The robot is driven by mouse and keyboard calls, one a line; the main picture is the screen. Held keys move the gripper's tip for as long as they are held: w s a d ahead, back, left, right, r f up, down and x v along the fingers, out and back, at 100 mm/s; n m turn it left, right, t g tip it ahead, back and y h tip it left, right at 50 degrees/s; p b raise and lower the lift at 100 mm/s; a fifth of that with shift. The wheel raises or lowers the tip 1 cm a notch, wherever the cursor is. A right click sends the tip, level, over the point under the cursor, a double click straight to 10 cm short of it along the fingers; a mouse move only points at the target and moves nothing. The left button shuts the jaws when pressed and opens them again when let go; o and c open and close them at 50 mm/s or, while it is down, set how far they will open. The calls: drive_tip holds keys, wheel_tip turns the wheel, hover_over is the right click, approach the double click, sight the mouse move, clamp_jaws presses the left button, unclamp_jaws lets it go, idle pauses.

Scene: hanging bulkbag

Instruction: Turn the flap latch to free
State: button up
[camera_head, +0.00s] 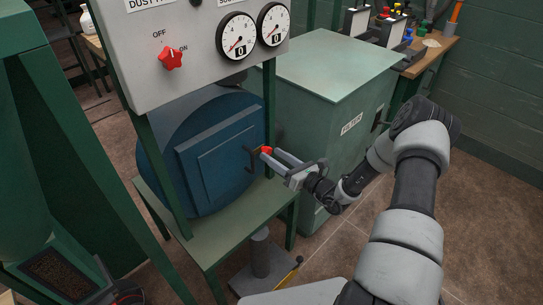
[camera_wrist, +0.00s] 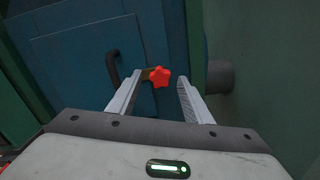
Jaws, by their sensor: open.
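The flap latch shows as a red star-shaped knob (camera_wrist: 159,76) on a short olive-coloured piece at the right edge of the blue flap (camera_wrist: 75,75). In the head view the red knob (camera_head: 266,150) sits at the right side of the blue flap (camera_head: 215,160), partly hidden by my gripper (camera_head: 274,157). My gripper is open, and in the wrist view its fingertips (camera_wrist: 161,79) lie on either side of the knob. I cannot tell whether the knob is between the fingers or just beyond them. No finger visibly touches it.
A dark curved handle (camera_wrist: 112,68) is left of the knob. A grey panel (camera_head: 190,45) with gauges and a red OFF/ON knob (camera_head: 171,58) hangs above. A green post (camera_head: 268,110) and filter cabinet (camera_head: 330,80) stand close by. A green bench (camera_head: 235,220) lies below.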

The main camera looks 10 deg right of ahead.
drive_tip(key=shift+x, duration=0.95)
drive_tip(key=shift+c, duration=0.3)
drive_tip(key=c, duration=1)
